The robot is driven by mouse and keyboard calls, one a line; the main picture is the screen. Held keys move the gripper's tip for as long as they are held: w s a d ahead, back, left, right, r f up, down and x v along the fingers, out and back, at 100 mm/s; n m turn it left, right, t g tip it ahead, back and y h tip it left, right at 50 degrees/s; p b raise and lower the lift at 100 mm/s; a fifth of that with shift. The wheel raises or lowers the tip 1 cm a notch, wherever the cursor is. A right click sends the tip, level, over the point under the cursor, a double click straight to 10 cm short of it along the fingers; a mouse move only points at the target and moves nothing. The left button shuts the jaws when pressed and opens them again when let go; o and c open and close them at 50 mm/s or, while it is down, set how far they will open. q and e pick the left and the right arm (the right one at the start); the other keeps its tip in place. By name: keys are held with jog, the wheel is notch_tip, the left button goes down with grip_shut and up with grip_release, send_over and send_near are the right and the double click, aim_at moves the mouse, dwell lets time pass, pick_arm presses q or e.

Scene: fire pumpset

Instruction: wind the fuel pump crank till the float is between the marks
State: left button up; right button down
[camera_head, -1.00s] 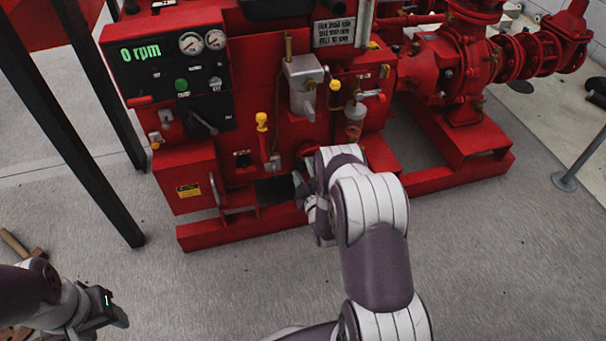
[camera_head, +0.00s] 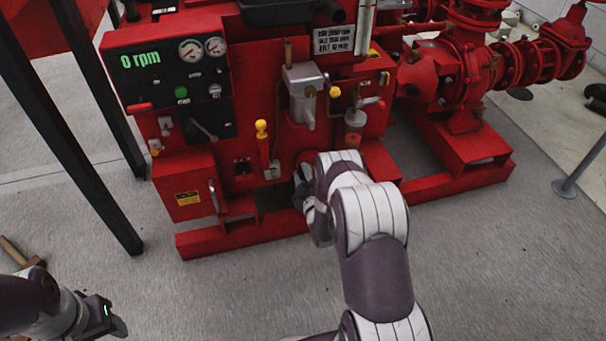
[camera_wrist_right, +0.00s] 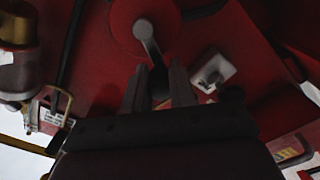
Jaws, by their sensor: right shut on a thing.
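In the right wrist view a grey crank arm (camera_wrist_right: 150,46) runs from a round red hub (camera_wrist_right: 143,22) down between my fingers. My right gripper (camera_wrist_right: 160,80) is shut on the crank's dark handle end, which the fingers partly hide. In the head view my right gripper (camera_head: 300,184) is low at the red pumpset's front, and my arm hides most of the crank. A pale upright tube (camera_head: 366,22) stands at the top of the pumpset; no float or marks can be made out in it. My left gripper (camera_head: 116,318) is low at the left, away from the pumpset, its jaws unclear.
The panel (camera_head: 170,85) reads 0 rpm. A yellow-knobbed lever (camera_head: 262,145) and a filter with a clear bowl (camera_head: 355,122) are close to my right arm. Black posts (camera_head: 95,130) stand at the left. The grey floor (camera_head: 480,260) in front is clear.

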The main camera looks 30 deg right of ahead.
jog(key=m, duration=0.1)
jog(key=r+m+p, duration=0.1)
jog(key=m, duration=0.1)
jog(key=shift+s+d+p, duration=0.15)
jog(key=shift+d+p, duration=0.15)
jog(key=shift+d, duration=0.1)
jog(key=s+d+f+m, duration=0.1)
jog(key=d+m, duration=0.2)
jog(key=m, duration=1)
jog(key=d+f+m, duration=0.2)
jog(key=d+m, duration=0.2)
jog(key=m, duration=0.9)
jog(key=shift+s+d+f, duration=0.15)
jog(key=shift+s+f, duration=0.05)
jog(key=shift+s, duration=0.2)
jog(key=c, duration=0.9)
grip_release()
